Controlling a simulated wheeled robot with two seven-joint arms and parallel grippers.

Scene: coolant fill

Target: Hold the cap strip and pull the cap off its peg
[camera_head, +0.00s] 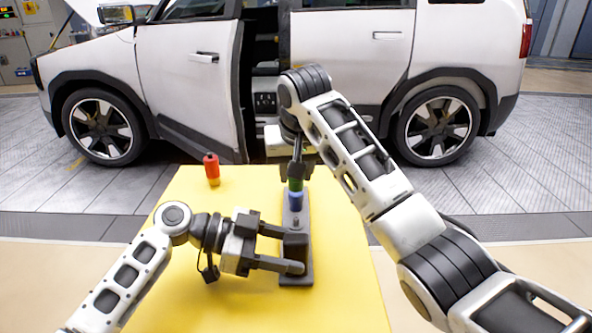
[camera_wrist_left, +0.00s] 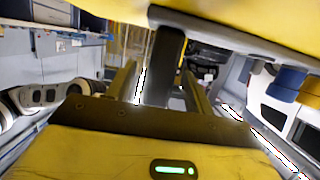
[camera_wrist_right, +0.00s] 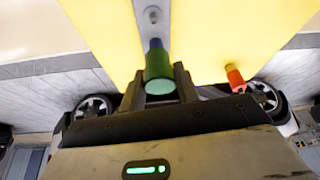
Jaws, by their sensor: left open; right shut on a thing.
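The dark grey cap strip (camera_head: 297,281) lies lengthwise on the yellow table. A blue cap (camera_head: 295,203) stands on it, and a small dark peg (camera_head: 296,222) shows nearer. My right gripper (camera_head: 296,175) points down over the far part and is shut on a green cap (camera_head: 295,186). The right wrist view shows the green cap (camera_wrist_right: 159,70) between the fingers, with blue (camera_wrist_right: 156,44) beyond it. I cannot tell whether green and blue touch. My left gripper (camera_head: 300,253) is open, its fingers at the strip's near part.
A red and yellow bottle-like object (camera_head: 211,168) stands on the yellow table (camera_head: 345,270), left of the strip. A white car (camera_head: 345,40) with an open side door stands behind the table. The table's front left and right parts are clear.

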